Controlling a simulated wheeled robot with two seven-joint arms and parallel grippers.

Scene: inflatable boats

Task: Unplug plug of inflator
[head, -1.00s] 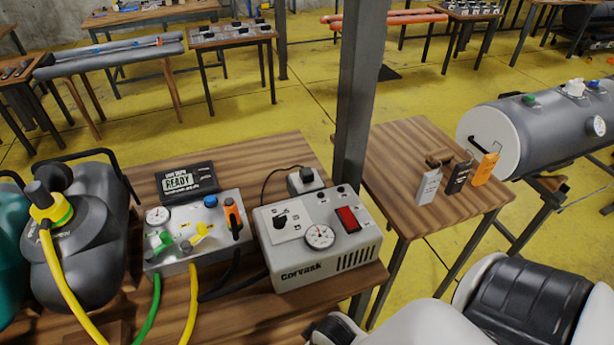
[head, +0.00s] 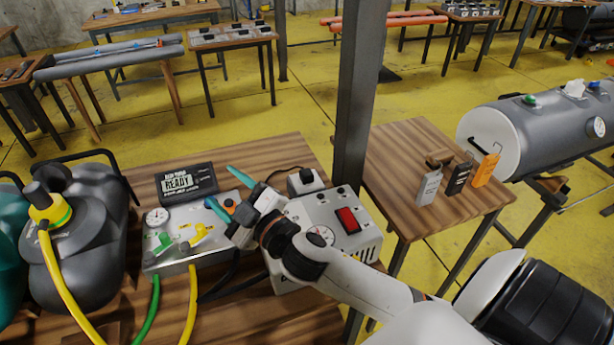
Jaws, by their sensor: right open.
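The inflator (head: 330,205) is a light grey box with a red switch and a gauge. It stands on the near wooden table, its left and front partly hidden by my right arm. Behind it is a small white socket box (head: 317,186) with a black plug (head: 306,175) sitting in it. A dark cord runs from there to the left and down. My right gripper (head: 229,193) is open and empty, with teal fingertips pointing left. It hangs over the silver valve box, left of the plug and apart from it. My left gripper is not in view.
The silver valve box (head: 180,255) has green and yellow hoses. A dark grey canister (head: 75,240) stands left. A steel post (head: 360,110) rises just right of the plug. Tags stand on the right table (head: 400,160).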

